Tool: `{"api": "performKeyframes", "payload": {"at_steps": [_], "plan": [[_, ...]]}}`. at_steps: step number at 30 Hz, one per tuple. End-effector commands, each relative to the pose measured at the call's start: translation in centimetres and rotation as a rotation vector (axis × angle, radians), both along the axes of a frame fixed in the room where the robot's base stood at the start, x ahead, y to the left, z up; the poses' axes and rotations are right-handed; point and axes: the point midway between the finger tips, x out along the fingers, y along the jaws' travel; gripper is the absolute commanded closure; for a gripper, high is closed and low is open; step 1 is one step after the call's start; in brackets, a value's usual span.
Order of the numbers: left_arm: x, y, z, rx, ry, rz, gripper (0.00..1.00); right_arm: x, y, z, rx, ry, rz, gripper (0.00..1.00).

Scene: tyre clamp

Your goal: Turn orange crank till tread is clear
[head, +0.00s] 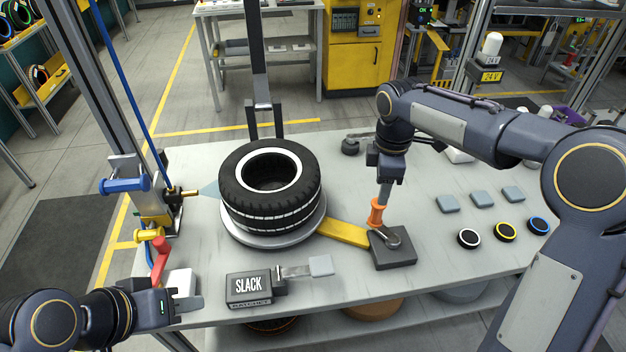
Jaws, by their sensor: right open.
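The orange crank handle (376,214) stands upright on a dark crank base (392,250) right of the tyre. My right gripper (381,200) is open, pointing down with its fingers at the top of the handle; whether they touch it is unclear. The black tyre (270,205), with white rings and white tread marks, lies flat on a round grey plate (240,238). A yellow bar (343,233) runs from the plate to the crank base and seems close to the tread. My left gripper (180,301) is at the front left by a white block; its opening is unclear.
A box marked SLACK (248,287) with a grey lever stands at the front. A red lever (160,258) and a blue handle (124,185) are on the left post. Grey pads and coloured rings (506,232) lie at the right. A dark upright stands behind the tyre.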

Motion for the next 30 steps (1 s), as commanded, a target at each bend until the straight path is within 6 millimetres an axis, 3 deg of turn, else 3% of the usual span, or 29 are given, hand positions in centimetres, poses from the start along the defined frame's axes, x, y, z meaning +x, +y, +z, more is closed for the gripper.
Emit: {"api": "performKeyframes", "payload": {"at_steps": [20, 23, 30], "plan": [[0.0, 0.0, 0.0, 0.000, 0.000, 0.000, 0.64, 0.0, 0.0, 0.0, 0.000, 0.000, -0.020, 0.54], [0.0, 0.0, -0.2, 0.000, 0.000, 0.000, 0.64, 0.0, 0.0, -0.1, 0.000, 0.000, -0.142, 0.54], [0.0, 0.0, -1.1, 0.000, 0.000, 0.000, 0.64, 0.0, 0.0, -0.5, -0.001, 0.002, -0.835, 0.54]]}}
